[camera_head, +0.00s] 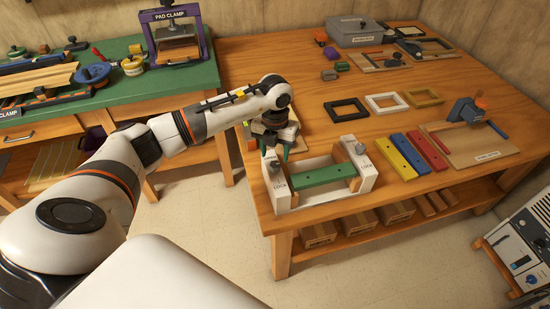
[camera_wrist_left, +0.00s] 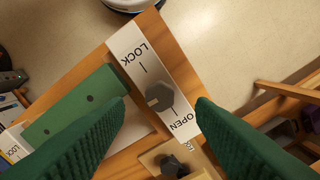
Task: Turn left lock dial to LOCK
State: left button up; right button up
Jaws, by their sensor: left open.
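The left lock dial (camera_wrist_left: 160,96) is a dark grey knob on a white plate (camera_wrist_left: 130,42) in the left wrist view. The plate reads LOCK on one side of the knob and OPEN on the other; I cannot tell for sure where the knob points. In the head view the dial (camera_head: 273,168) sits on the left white block of a fixture holding a green bar (camera_head: 322,175). My left gripper (camera_head: 276,152) is open. Its green fingers (camera_wrist_left: 162,112) appear on either side of the dial in the wrist view, with no visible contact. My right gripper is not in view.

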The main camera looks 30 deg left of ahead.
aim_at(275, 165)
pick_arm(q)
jog(key=shift+f, duration=2.2)
jog(key=shift+c, duration=0.3)
jog(key=c, duration=0.9)
